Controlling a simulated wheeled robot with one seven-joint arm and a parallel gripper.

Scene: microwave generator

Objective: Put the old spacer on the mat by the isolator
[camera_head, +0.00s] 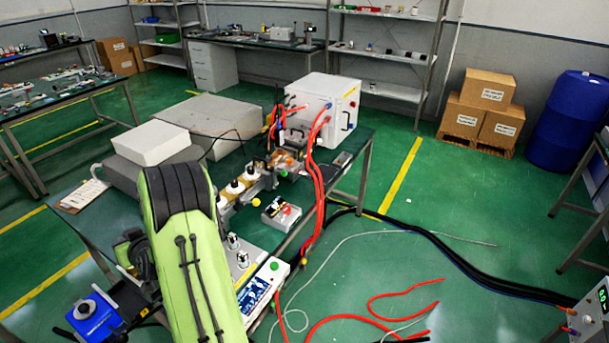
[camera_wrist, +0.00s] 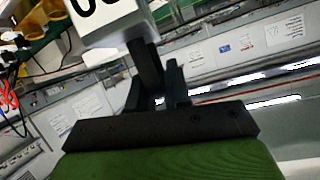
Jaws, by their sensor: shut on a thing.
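In the wrist view, my gripper (camera_wrist: 150,60) has its black fingers shut on a white block (camera_wrist: 107,24) with dark figures, cut by the top edge. I cannot tell for sure that this is the old spacer. In the head view my green arm covers the near left of the bench, and I cannot make out the gripper tips or the held block. The waveguide row (camera_head: 239,186) with white-topped parts runs along the bench towards the white generator cabinet (camera_head: 325,107). I cannot single out the isolator or its mat.
A small grey box with a red part (camera_head: 281,212) sits near the bench's right edge. A white panel (camera_head: 263,284) stands nearer. Large grey blocks (camera_head: 210,118) fill the back left. Red hoses (camera_head: 316,190) hang over the edge; cables (camera_head: 430,235) cross the floor.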

